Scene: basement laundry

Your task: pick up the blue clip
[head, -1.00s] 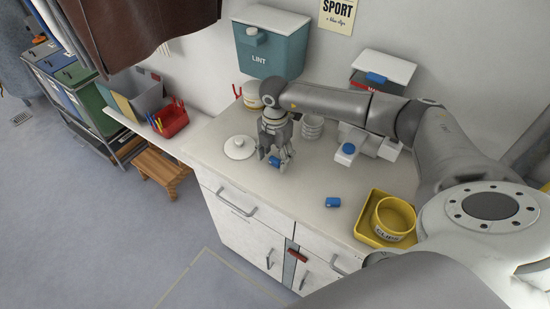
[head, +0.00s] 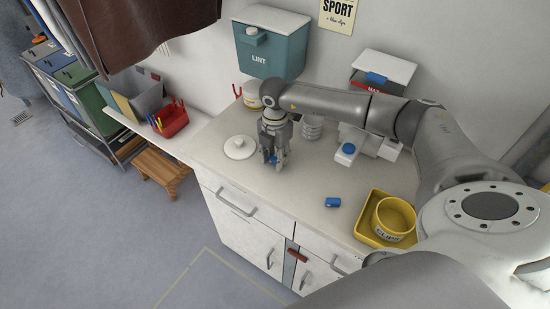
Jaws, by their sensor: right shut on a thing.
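My right gripper (head: 275,164) points down over the counter, with its fingers shut on a small blue thing, which looks like the blue clip (head: 272,159). The fingers hide most of it, and I cannot tell whether it still touches the counter. A second small blue block (head: 333,202) lies apart on the counter, to the right and nearer the front edge. My left gripper is not in view.
A yellow tray (head: 365,228) holds a yellow tub (head: 394,218) labelled CLIPS. The counter's (head: 295,200) front middle is mostly clear.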

